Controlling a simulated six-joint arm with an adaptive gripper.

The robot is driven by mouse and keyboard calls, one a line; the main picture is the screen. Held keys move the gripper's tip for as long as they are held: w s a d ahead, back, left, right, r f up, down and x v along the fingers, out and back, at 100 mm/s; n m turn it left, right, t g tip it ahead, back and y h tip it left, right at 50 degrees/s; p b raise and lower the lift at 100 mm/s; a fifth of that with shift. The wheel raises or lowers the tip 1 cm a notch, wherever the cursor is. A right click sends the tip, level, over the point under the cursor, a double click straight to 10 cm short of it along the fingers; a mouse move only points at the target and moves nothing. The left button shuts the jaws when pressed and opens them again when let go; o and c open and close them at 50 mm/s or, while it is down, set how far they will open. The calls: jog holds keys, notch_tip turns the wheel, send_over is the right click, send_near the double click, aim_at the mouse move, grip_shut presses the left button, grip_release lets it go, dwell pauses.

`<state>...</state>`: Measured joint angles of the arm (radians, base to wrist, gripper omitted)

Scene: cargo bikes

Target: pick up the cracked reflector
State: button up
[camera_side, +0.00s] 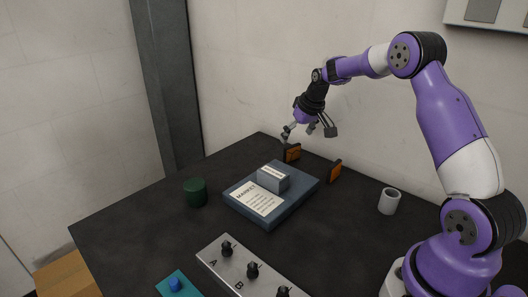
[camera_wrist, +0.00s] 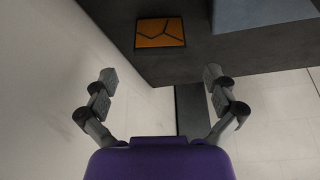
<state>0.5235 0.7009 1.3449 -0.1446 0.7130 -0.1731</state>
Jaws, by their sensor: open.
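The cracked reflector (camera_wrist: 160,32) is an orange plate in a dark frame with dark crack lines across it. It shows at the top of the wrist view, near the edge of the dark table. In the side view it appears to be the orange piece (camera_side: 292,153) at the back of the table, below my gripper. My gripper (camera_side: 308,132) is open and empty above the far end of the table. In the wrist view its fingers (camera_wrist: 160,76) are spread wide, with the reflector beyond them and nothing between them.
A second orange reflector (camera_side: 335,172) stands to the right. A blue-grey tray (camera_side: 300,195) bears a labelled block (camera_side: 273,178) and a card. A green cup (camera_side: 195,192), a grey cup (camera_side: 389,201) and a knob panel (camera_side: 220,262) stand around. The wall is close behind.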

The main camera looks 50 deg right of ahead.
aim_at(293, 146)
jog(key=x, duration=0.5)
jog(key=shift+f, duration=0.3)
jog(key=c, duration=0.9)
